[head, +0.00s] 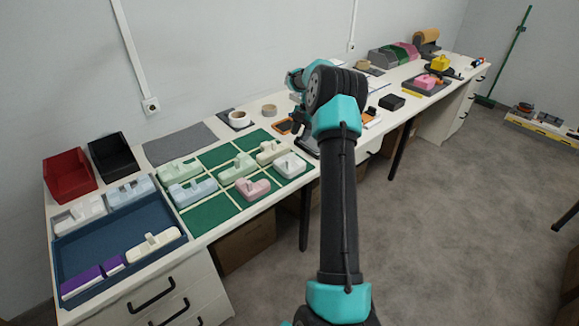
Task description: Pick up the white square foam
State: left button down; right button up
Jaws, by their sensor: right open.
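A white square foam (290,165) with a raised part on top lies in the right-hand part of the green gridded mat (205,207). My right arm reaches up from the bottom middle and bends over the table. My right gripper (307,147) is open, just right of and behind the white square foam, apart from it as far as I can see. The arm partly hides the gripper. My left gripper is not in view.
Several pale foam pieces and a pink one (253,188) share the mat. A blue tray (85,246) holds purple pieces and a cream piece. Red (69,173) and black (112,157) bins stand at the back left. A tape roll (239,118) lies behind the mat.

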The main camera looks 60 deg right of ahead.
aim_at(290, 161)
jog(key=x, duration=0.7)
jog(key=shift+a+f, duration=0.1)
jog(key=shift+f, duration=0.15)
jog(key=shift+x, duration=2.6)
jog(key=shift+w, duration=0.2)
grip_shut()
